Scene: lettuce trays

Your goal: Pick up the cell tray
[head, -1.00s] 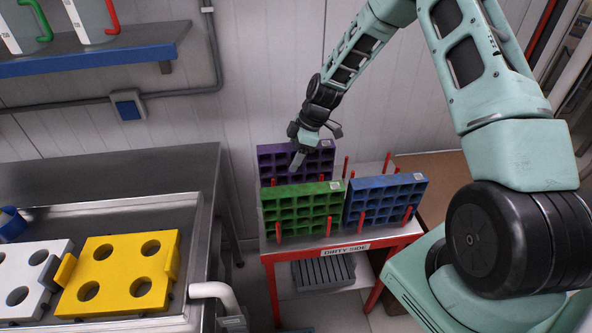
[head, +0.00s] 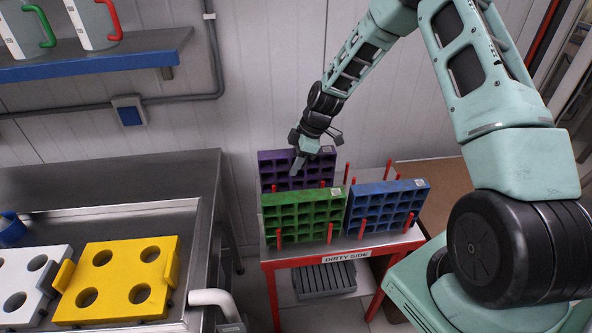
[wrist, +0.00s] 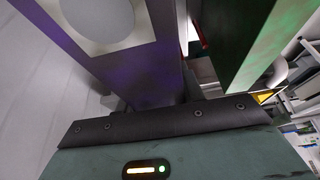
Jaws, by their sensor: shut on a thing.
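A purple cell tray (head: 270,172) stands on edge at the back left of a small red-framed rack, its cells facing the front. My gripper (head: 297,165) reaches down over its top edge and is shut on it. In the wrist view the purple tray (wrist: 150,75) runs up from my gripper's dark edge. A green cell tray (head: 300,212) stands in front of it, and a blue cell tray (head: 388,204) stands to the right. The green tray also shows close by at the right of the wrist view (wrist: 255,45). The fingertips are partly hidden.
Red pegs (head: 347,172) rise from the rack (head: 345,245), marked "DIRTY SIDE". A wall is close behind. A steel sink counter (head: 190,170) with a yellow plate (head: 118,282) is at the left. A grey tray (head: 325,280) lies on the lower shelf.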

